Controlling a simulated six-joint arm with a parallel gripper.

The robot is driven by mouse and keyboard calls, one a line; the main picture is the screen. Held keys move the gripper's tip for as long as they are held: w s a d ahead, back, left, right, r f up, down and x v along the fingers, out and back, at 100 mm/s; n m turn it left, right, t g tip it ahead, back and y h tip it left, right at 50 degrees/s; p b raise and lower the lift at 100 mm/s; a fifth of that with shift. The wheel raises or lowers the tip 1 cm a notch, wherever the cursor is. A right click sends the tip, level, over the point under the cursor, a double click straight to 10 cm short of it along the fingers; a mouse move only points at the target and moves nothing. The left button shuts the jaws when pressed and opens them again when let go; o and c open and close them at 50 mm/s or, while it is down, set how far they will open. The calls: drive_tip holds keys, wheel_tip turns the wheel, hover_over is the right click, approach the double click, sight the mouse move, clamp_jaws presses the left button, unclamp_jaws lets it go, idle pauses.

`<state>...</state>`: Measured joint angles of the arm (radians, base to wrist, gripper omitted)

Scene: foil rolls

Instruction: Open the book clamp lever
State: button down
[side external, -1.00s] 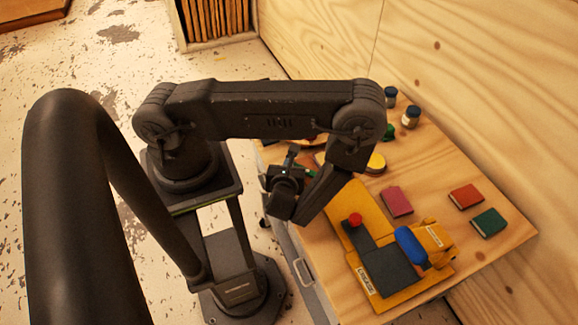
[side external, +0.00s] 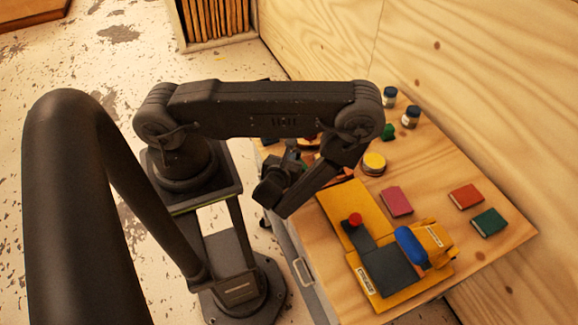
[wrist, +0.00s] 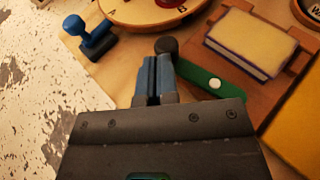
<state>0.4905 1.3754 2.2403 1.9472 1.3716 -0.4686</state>
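In the wrist view, a green lever (wrist: 196,76) with a dark round knob (wrist: 166,45) and a white pivot dot lies beside a brown wooden clamp (wrist: 285,82). The clamp holds a book (wrist: 248,42) with pale yellow and purple sides. My gripper (wrist: 155,62) has its two blue-grey fingers together, with only a thin dark line between them. The fingertips are just below the knob in the picture; I cannot tell if they touch the lever. In the side view my gripper (side external: 291,152) is small, and my arm hides most of the clamp and lever.
A blue stamp (wrist: 90,34) and a round lettered board (wrist: 150,12) lie near the clamp. A yellow fixture (side external: 350,208) with a red knob and a blue part stands nearby. Small books (side external: 466,196), jars (side external: 390,96) and a yellow-topped tin (side external: 374,162) are on the table (side external: 500,250).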

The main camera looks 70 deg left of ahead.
drive_tip(key=shift+w+a, duration=0.25)
drive_tip(key=shift+w, duration=0.05)
idle(0.5)
drive_tip(key=shift+d, duration=0.1)
drive_tip(key=v, duration=1.2)
wheel_tip(320, 180, up, 33)
drive_tip(key=d+n+g+h, duration=0.1)
drive_tip(key=n+h, duration=0.4)
drive_tip(key=n, duration=0.8)
drive_tip(key=w+d+n+g+h, duration=0.1)
drive_tip(key=n+h, duration=0.4)
drive_tip(key=n, duration=0.8)
drive_tip(key=shift+w+d+g, duration=0.35)
drive_tip(key=shift+d+g, duration=0.05)
drive_tip(key=shift+g, duration=0.5)
drive_tip(key=shift+r, duration=0.1)
